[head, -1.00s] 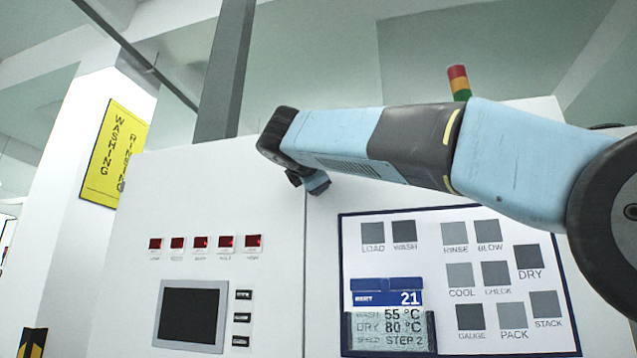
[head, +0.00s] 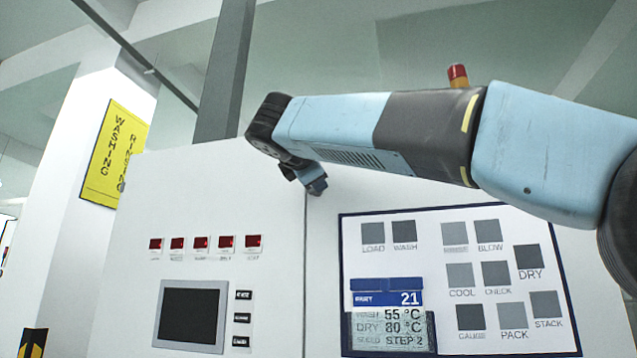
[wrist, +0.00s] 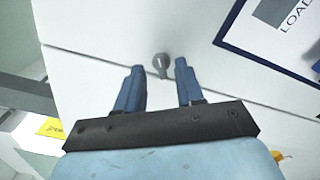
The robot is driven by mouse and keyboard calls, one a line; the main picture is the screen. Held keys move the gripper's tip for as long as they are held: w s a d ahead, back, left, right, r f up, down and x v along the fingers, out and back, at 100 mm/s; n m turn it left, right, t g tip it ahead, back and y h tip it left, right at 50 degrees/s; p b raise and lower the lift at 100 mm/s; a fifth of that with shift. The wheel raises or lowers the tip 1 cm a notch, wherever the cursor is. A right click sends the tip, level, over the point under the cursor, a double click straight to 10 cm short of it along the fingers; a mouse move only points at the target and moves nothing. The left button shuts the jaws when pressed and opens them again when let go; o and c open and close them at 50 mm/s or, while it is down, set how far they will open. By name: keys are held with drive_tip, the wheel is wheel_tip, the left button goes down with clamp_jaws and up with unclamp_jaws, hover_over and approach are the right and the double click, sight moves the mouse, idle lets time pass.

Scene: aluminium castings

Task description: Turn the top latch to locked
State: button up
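The top latch (wrist: 162,62) is a small grey round knob with a short lever, on the seam of the white cabinet. In the wrist view its lever points toward my gripper, across the seam. My gripper (wrist: 160,68) is open, with one blue finger on each side of the latch and gaps between. I cannot tell how far the fingertips are from the panel. In the head view my gripper (head: 317,187) is near the top of the seam, and the latch does not show there.
The white cabinet (head: 200,210) carries red indicators (head: 200,242), a dark screen (head: 190,315) and a blue-framed sign board (head: 455,270) right of the seam. A red lamp (head: 457,74) shows behind my arm. The panel around the latch is clear.

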drive_tip(key=v, duration=1)
drive_tip(key=d+f+m+g, duration=0.2)
drive_tip(key=d+f, duration=0.3)
drive_tip(key=f, duration=0.4)
drive_tip(key=d+f+m+g+y, duration=0.1)
drive_tip(key=d+f+m+g, duration=0.25)
drive_tip(key=f, duration=0.55)
drive_tip(key=d+f+m+g, duration=0.1)
drive_tip(key=d+f+m, duration=0.1)
drive_tip(key=d+f, duration=0.5)
drive_tip(key=s+d+f+m+g+y, duration=0.1)
drive_tip(key=s+f+m, duration=0.3)
drive_tip(key=f, duration=0.5)
drive_tip(key=s+d+f+m+g+y, duration=0.2)
drive_tip(key=s+d+f+m, duration=0.1)
drive_tip(key=f, duration=0.7)
drive_tip(key=s+d+f+m+g+y, duration=0.2)
drive_tip(key=s+f+m, duration=0.2)
drive_tip(key=f, duration=0.6)
drive_tip(key=shift+s+d+m, duration=0.3)
drive_tip(key=shift+d+m, duration=0.05)
drive_tip(key=shift+m, duration=0.3)
drive_tip(key=shift+w, duration=0.1)
